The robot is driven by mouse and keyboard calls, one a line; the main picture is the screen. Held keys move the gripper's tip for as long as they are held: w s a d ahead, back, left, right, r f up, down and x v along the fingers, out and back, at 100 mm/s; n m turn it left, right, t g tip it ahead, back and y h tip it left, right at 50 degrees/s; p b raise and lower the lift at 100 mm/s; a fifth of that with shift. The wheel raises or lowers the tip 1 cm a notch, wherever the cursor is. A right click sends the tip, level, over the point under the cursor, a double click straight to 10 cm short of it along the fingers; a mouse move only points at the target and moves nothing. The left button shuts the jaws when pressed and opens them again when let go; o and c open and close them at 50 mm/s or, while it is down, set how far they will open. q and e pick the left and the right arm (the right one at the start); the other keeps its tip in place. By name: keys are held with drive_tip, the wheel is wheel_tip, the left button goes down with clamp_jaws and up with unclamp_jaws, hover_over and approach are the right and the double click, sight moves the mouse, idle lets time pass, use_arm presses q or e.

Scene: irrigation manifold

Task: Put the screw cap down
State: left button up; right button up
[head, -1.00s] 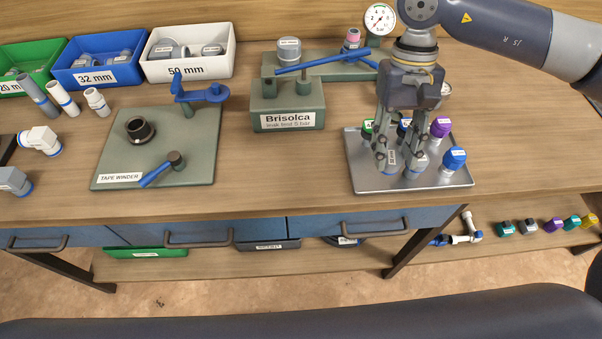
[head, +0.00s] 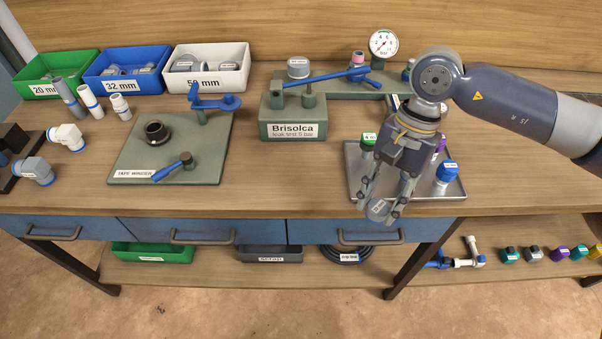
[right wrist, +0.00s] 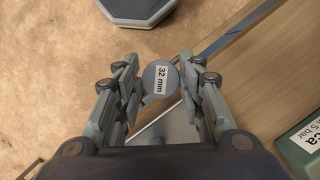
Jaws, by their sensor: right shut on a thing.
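My right gripper (head: 378,209) is shut on a grey screw cap (head: 379,209) and holds it over the front edge of the table, in front of the metal tray (head: 436,193). In the right wrist view the cap (right wrist: 160,78) shows a "32 mm" label between the two fingers (right wrist: 157,88). A green-topped cap (head: 368,140), a purple one (head: 440,143) and a blue one (head: 447,172) stand on the tray; my gripper hides part of it. My left gripper is not in view.
The leak-test block (head: 293,119) and tape winder board (head: 205,165) are to the left of the tray. Bins stand at the back left. Bare tabletop (head: 280,190) lies left of the tray. Several coloured caps sit on the lower shelf (head: 515,265).

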drive_tip(key=s+a+r+m+t+p, duration=0.1)
drive_tip(key=a+m+t+p, duration=0.1)
drive_tip(key=a+m, duration=0.6)
drive_tip(key=s+a+m+t+p, duration=0.1)
drive_tip(key=a+m+t, duration=0.3)
drive_tip(key=m, duration=0.6)
drive_tip(key=shift+g+y, duration=0.4)
drive_tip(key=shift+g, duration=0.2)
drive_tip(key=w+p, duration=0.1)
drive_tip(key=w, duration=0.3)
drive_tip(key=w+a+p, duration=0.1)
drive_tip(key=w+p, duration=0.1)
drive_tip(key=w, duration=0.3)
drive_tip(key=w+a+f+p, duration=0.1)
drive_tip(key=w, duration=0.3)
drive_tip(key=shift+w+a+p, duration=0.25)
drive_tip(key=shift+p, duration=0.05)
drive_tip(key=shift+w+f, duration=0.15)
drive_tip(key=shift+w, duration=0.4)
drive_tip(key=shift+f+p, duration=1)
drive_tip(key=shift+f, duration=0.9)
drive_tip(key=o, duration=1.1)
drive_tip(key=shift+c, duration=0.2)
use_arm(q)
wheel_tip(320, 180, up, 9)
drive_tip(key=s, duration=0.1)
